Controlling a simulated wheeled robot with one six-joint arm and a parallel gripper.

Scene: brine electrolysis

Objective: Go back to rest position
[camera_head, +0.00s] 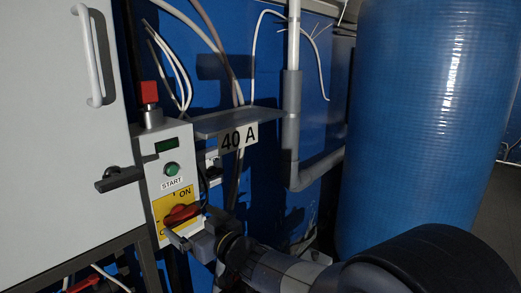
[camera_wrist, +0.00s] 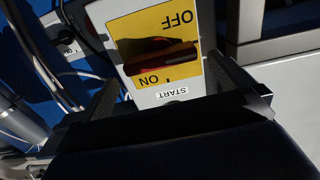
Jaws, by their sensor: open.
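My gripper (camera_head: 187,236) is at the lower front of the grey control box (camera_head: 152,150), next to the red rotary switch (camera_head: 181,214) on its yellow ON/OFF plate (camera_head: 160,206). The red switch also shows there (camera_wrist: 160,58), dark and in shadow, on the yellow plate (camera_wrist: 125,27). Whether the fingers touch the box or switch, I cannot tell.
A green START button (camera_head: 172,169) and a red knob (camera_head: 149,92) are above on the box. A white cabinet (camera_head: 50,130) stands left, a grey pipe (camera_head: 291,130) behind, and a large blue tank (camera_head: 430,110) right. A shelf labelled 40 A (camera_head: 239,140) juts out above.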

